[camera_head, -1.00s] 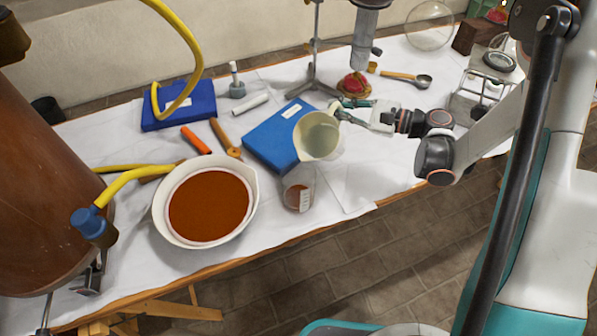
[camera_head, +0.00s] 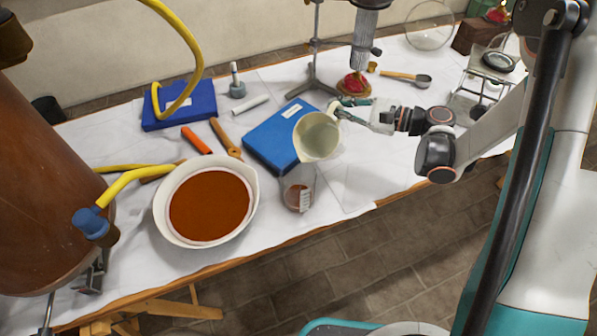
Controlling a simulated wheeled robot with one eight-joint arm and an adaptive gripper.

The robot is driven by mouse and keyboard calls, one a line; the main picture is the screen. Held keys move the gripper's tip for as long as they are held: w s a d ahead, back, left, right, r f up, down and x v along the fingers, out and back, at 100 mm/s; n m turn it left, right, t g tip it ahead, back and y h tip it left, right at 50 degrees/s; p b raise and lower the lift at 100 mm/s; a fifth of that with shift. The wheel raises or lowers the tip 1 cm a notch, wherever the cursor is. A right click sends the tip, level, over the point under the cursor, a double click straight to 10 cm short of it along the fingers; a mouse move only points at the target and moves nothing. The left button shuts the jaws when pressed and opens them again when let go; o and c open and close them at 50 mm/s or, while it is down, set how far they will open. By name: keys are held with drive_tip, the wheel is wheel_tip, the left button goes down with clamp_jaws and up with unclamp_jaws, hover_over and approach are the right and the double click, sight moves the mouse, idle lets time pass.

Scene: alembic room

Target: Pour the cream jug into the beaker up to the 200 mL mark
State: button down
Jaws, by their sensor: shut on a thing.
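The cream jug (camera_head: 318,137) is held in the air, tilted with its mouth toward the camera and down to the left. My gripper (camera_head: 345,114) is shut on the jug at its right side, where the handle is. The clear beaker (camera_head: 299,188) stands upright on the white cloth, just below and left of the jug. It holds some reddish-brown liquid near its bottom and has a white label or scale on its side. I cannot read its marks. No stream between jug and beaker can be made out.
A white bowl (camera_head: 160,212) of reddish-brown liquid stands left of the beaker. A stand, a burner and a spoon (camera_head: 421,80) are farther back. The table's front edge is close to the beaker.

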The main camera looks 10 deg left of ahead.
sight(337, 102)
drive_tip(key=shift+s+a+r+n+h+p, duration=0.1)
drive_tip(key=shift+s+r+n+p, duration=0.2)
drive_tip(key=shift+r, duration=0.2)
drive_tip(key=shift+s+a+r+n+h+p, duration=0.1)
drive_tip(key=shift+s+a+r+n+p, duration=0.15)
drive_tip(key=shift+r, duration=0.2)
drive_tip(key=shift+s+r+n+h+p, duration=0.1)
drive_tip(key=shift+s+r+n+p, duration=0.1)
drive_tip(key=shift+r+n, duration=0.25)
idle(3.1)
drive_tip(key=shift+w, duration=0.1)
